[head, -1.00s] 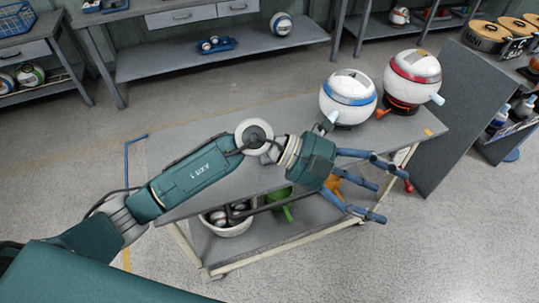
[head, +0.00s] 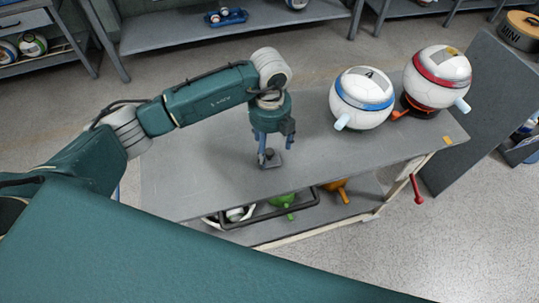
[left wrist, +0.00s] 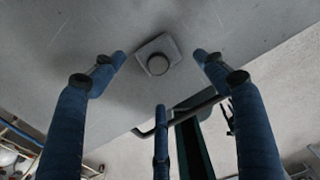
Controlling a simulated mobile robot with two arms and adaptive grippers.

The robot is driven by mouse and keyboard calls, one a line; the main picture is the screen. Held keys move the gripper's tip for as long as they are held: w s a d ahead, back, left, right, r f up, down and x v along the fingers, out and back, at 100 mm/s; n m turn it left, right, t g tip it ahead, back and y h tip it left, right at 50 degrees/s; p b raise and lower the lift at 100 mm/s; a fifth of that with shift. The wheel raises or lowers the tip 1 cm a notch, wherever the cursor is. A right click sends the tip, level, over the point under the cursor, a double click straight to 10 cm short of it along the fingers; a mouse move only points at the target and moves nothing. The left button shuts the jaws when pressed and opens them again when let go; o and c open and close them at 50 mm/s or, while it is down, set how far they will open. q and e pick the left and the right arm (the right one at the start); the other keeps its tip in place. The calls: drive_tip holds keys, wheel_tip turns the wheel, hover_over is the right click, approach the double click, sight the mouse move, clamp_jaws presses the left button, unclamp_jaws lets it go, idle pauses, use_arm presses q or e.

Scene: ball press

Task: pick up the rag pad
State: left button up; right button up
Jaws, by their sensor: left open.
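The rag pad (head: 269,159) is a small grey square pad with a round dark knob on top. It lies on the grey top of the cart (head: 190,180), near the front edge. In the left wrist view the pad (left wrist: 158,55) lies ahead of the fingers, between the two outer ones. My left gripper (head: 266,150) points down over the pad, with its blue fingers around or just above it. In the left wrist view the left gripper (left wrist: 160,75) is open, its fingers spread and empty. I cannot tell whether a finger touches the pad. My right gripper is not in view.
A white ball-shaped device with a blue band (head: 362,98) and one with a red band (head: 437,77) stand at the cart's right end. The cart top's left part is clear.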

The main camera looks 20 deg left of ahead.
sight(270, 151)
use_arm(q)
drive_tip(key=shift+w+f, duration=0.2)
drive_tip(key=shift+f, duration=0.6)
wheel_tip(270, 151, down, 4)
drive_tip(key=shift+w+a+f+p, duration=0.15)
drive_tip(key=shift+p, duration=0.95)
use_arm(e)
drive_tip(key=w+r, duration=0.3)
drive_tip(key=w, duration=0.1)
use_arm(q)
drive_tip(key=shift+f, duration=0.15)
drive_tip(key=shift+w, duration=0.1)
drive_tip(key=c, duration=1.3)
drive_tip(key=shift+c, duration=0.2)
wheel_tip(270, 151, up, 20)
drive_tip(key=b, duration=0.4)
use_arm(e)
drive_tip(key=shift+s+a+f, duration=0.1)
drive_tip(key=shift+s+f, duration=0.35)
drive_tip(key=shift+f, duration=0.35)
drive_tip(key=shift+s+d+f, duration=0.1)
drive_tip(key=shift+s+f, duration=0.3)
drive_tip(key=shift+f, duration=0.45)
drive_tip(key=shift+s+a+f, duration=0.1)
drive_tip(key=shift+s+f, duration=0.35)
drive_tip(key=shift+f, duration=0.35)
